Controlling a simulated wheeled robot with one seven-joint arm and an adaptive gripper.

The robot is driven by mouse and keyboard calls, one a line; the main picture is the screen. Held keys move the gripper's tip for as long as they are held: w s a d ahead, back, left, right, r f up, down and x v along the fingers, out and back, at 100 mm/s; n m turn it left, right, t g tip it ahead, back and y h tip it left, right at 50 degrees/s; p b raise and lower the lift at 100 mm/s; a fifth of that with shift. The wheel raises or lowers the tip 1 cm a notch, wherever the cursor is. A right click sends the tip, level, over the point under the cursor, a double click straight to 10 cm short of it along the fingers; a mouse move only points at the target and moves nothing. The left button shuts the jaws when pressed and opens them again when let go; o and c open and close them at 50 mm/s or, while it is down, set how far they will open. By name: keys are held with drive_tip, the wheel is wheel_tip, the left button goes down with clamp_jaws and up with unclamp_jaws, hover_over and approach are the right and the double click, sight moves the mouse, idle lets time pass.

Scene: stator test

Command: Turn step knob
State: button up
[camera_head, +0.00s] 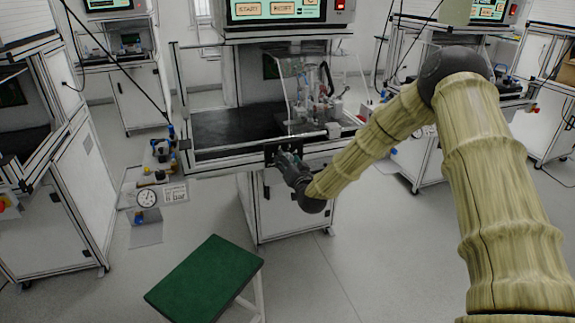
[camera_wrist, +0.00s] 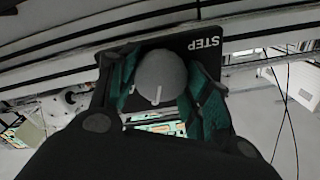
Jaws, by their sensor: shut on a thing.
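The step knob (camera_wrist: 160,74) is a round grey knob with a white pointer line, seen in the wrist view on a black plate (camera_wrist: 212,62) lettered STEP. My gripper (camera_wrist: 164,88) has its two green-padded fingers on either side of the knob and is shut on it. The white line points toward the bottom of the wrist view. In the head view my gripper (camera_head: 283,160) is at the front edge of the centre workstation, by the black panel (camera_head: 275,153). The knob itself is hidden there.
The workstation carries a dark work surface (camera_head: 235,127) and a clear-guarded fixture (camera_head: 310,88). A green-topped stool (camera_head: 203,278) stands on the floor in front. A display (camera_head: 277,10) is above. Open floor lies between.

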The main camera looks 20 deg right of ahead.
drive_tip(key=shift+m, duration=0.3)
drive_tip(key=o, duration=1)
drive_tip(key=shift+d, duration=0.1)
drive_tip(key=shift+o, duration=0.2)
drive_tip(key=s, duration=1.2)
drive_tip(key=shift+d, duration=0.2)
